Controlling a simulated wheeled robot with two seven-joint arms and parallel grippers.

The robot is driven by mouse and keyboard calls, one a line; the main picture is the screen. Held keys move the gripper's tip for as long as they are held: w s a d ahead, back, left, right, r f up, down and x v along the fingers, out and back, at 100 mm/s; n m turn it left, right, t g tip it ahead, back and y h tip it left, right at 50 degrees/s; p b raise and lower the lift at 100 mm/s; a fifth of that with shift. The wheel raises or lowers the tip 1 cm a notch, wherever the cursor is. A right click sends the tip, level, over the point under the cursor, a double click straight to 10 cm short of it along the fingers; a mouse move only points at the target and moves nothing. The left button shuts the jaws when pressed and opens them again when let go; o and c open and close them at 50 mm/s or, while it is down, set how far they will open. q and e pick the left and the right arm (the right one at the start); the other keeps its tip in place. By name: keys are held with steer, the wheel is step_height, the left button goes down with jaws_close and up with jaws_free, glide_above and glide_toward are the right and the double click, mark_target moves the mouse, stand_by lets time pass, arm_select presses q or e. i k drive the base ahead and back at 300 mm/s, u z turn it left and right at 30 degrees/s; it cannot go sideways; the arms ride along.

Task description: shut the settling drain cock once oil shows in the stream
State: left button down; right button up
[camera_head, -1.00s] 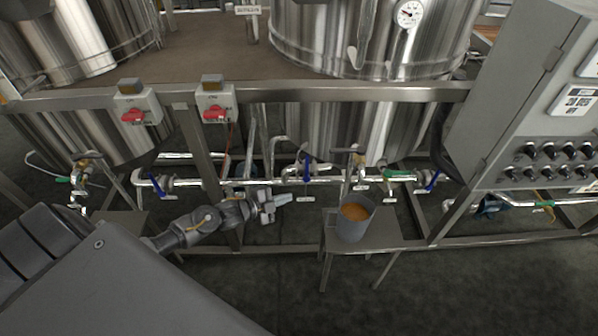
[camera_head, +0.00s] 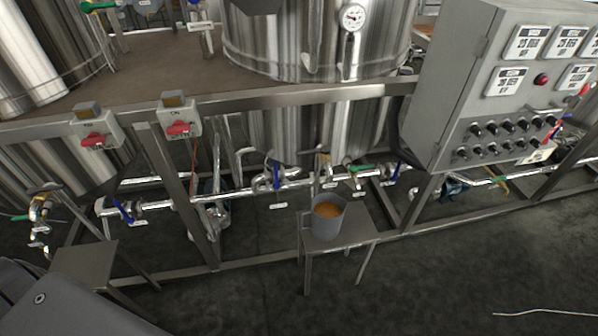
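A grey bucket (camera_head: 327,222) with orange-amber liquid (camera_head: 328,210) inside stands on a small metal stand (camera_head: 350,240). Just above it on the pipe is a small brass-coloured cock (camera_head: 325,168) with a grey lever; I take it for the settling drain cock, but its label is too small to read. Whether its lever is open or shut, and whether a stream falls into the bucket, is too small to tell. Neither of my grippers is in view.
Blue-handled valves (camera_head: 276,176) and a green-handled valve (camera_head: 360,168) sit along the pipe. A frame rail (camera_head: 250,103) crosses in front of the tanks. A control cabinet (camera_head: 490,80) stands at right. An empty stand (camera_head: 85,263) is at left. The right floor is mostly clear.

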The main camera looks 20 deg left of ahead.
mark_target(310, 152)
steer(key=k, duration=0.35)
steer(key=z, duration=1.75)
steer(key=i, duration=0.85)
steer(key=u, duration=1.55)
